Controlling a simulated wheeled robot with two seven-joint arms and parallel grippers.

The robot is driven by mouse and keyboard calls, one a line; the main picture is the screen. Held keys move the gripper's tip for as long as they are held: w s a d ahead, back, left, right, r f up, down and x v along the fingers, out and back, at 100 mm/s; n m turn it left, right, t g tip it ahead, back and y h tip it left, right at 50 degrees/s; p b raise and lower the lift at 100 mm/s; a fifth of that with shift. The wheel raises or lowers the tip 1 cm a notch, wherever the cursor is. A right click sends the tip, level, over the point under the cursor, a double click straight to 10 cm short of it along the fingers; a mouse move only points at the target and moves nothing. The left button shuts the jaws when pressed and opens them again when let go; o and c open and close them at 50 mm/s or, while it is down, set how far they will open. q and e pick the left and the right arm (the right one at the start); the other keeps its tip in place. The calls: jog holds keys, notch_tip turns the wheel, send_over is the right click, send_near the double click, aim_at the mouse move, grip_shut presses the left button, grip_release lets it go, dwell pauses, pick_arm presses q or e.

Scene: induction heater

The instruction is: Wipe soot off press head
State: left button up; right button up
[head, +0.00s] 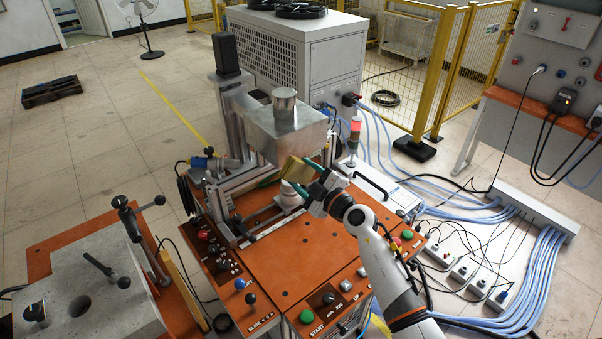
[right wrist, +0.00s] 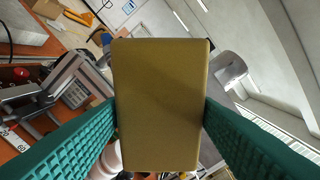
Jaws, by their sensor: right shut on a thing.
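My right gripper (head: 302,187) is over the orange press table, in front of the press. In the right wrist view its green ridged fingers (right wrist: 160,118) are shut on a flat yellow-brown sponge-like block (right wrist: 160,75). The block also shows in the head view (head: 296,170). It is close below and beside the grey metal press head (head: 285,125); I cannot tell whether they touch. No clear soot shows on the visible faces of the head. A white round piece (head: 289,194) stands on the table below the gripper. My left gripper is not in view.
The orange table (head: 330,255) has buttons and levers along its front edge. A concrete-like block with levers (head: 80,290) stands at the left. A red signal lamp (head: 355,128) stands right of the press. Cables (head: 400,190) cover the floor at the right.

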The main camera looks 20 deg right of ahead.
jog(key=shift+v, duration=1.55)
jog(key=shift+w, duration=0.1)
jog(key=shift+a, duration=0.1)
